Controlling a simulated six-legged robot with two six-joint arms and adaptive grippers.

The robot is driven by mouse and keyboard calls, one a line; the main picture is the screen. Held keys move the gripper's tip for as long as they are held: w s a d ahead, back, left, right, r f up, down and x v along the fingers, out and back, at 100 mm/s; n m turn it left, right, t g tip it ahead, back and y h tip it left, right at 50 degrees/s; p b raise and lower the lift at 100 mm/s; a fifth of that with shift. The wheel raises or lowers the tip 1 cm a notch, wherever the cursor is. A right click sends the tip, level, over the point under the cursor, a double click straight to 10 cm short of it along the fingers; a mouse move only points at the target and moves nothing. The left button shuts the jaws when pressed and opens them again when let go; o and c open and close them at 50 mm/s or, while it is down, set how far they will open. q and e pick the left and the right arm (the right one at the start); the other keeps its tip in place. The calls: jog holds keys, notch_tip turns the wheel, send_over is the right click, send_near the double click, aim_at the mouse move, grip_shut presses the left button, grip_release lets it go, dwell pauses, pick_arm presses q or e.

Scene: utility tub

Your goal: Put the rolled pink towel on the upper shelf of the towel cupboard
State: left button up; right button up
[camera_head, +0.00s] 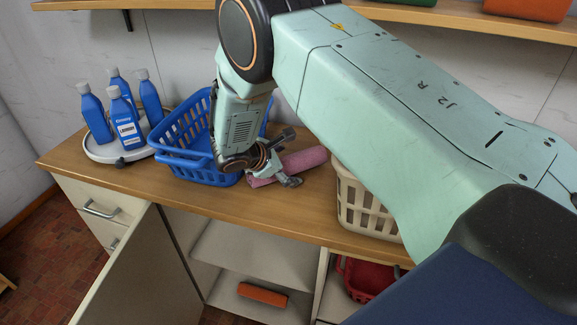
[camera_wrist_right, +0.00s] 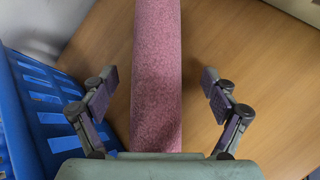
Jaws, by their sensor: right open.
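The rolled pink towel (camera_head: 303,161) lies on the wooden counter between a blue basket and a cream basket. My right gripper (camera_head: 290,158) is at the towel's near end, pointing down at it. In the right wrist view the towel (camera_wrist_right: 157,75) runs between the two open fingers (camera_wrist_right: 158,92), with a gap on each side. The cupboard below the counter stands open, showing an upper shelf (camera_head: 235,245) that looks bare and a lower level with an orange item (camera_head: 262,294). My left gripper is not in view.
The blue basket (camera_head: 185,164) stands close left of my right gripper; it also shows in the right wrist view (camera_wrist_right: 35,110). The cream basket (camera_head: 368,203) is to the right, partly behind my arm. Blue bottles (camera_head: 124,128) stand on a round tray (camera_head: 103,153). An open cupboard door (camera_head: 140,275) juts forward.

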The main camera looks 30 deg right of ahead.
aim_at(293, 155)
jog(key=shift+w+d+f, duration=0.25)
jog(key=shift+d+f, duration=0.15)
jog(key=shift+f, duration=0.05)
jog(key=shift+s+a+r, duration=0.15)
jog(key=shift+a+r, duration=0.1)
jog(key=shift+c, duration=0.5)
jog(key=shift+d+f, duration=0.2)
jog(key=shift+d, duration=0.05)
jog(key=c, duration=0.5)
jog(key=shift+a+r, duration=0.2)
jog(key=c, duration=0.6)
jog(key=shift+w+d+f, duration=0.1)
jog(key=shift+w, duration=0.1)
jog(key=c, duration=0.4)
jog(key=shift+s+r, duration=0.1)
jog(key=shift+r, duration=0.25)
jog(key=shift+r+p, duration=0.7)
jog(key=shift+r, duration=0.4)
jog(key=shift+r+p, duration=0.4)
jog(key=shift+p, duration=0.05)
jog(key=shift+f, duration=0.1)
